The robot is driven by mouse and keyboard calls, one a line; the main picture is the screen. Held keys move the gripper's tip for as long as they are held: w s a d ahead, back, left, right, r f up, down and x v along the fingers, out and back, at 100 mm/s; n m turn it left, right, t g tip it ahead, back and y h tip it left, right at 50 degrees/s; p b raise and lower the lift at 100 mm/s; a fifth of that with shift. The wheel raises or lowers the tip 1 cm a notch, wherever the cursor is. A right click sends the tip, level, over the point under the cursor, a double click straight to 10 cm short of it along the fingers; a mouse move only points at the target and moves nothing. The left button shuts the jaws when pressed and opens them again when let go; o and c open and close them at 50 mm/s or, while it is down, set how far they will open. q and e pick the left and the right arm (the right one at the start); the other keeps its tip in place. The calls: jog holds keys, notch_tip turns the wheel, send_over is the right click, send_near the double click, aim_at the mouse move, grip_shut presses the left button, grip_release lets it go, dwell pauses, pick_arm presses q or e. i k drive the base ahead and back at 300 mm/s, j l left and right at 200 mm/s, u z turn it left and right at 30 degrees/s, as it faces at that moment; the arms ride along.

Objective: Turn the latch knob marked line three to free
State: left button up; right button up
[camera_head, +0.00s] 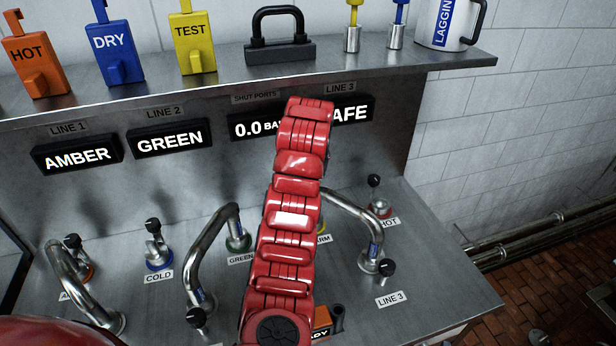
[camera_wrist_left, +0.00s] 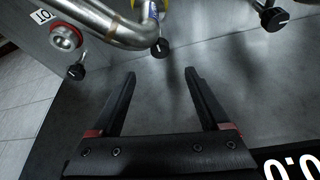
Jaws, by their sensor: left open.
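The black LINE 3 latch knob (camera_head: 387,268) stands at the foot of the right curved pipe, just behind its LINE 3 label (camera_head: 390,299). The way it points is too small to tell. The LINE 3 display (camera_head: 352,111) is partly covered by my red arm; its visible letters read "AFE". My left gripper (camera_wrist_left: 160,74) is open and empty, with bare grey metal between its fingers in the left wrist view. In the head view the arm hides it. The LINE 3 knob cannot be made out in the wrist view. My right gripper is not in view.
The curved LINE 3 pipe (camera_head: 352,212) and the HOT valve knob (camera_head: 374,180) stand near the latch knob. The HOT knob also shows in the wrist view (camera_wrist_left: 76,72). A shelf (camera_head: 190,92) with coloured tags and a mug (camera_head: 440,25) overhangs the back.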

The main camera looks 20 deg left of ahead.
aim_at(387, 268)
jog(key=k+j, duration=0.15)
jog(key=k, duration=0.35)
jog(key=k+j, duration=0.15)
jog(key=k, duration=0.35)
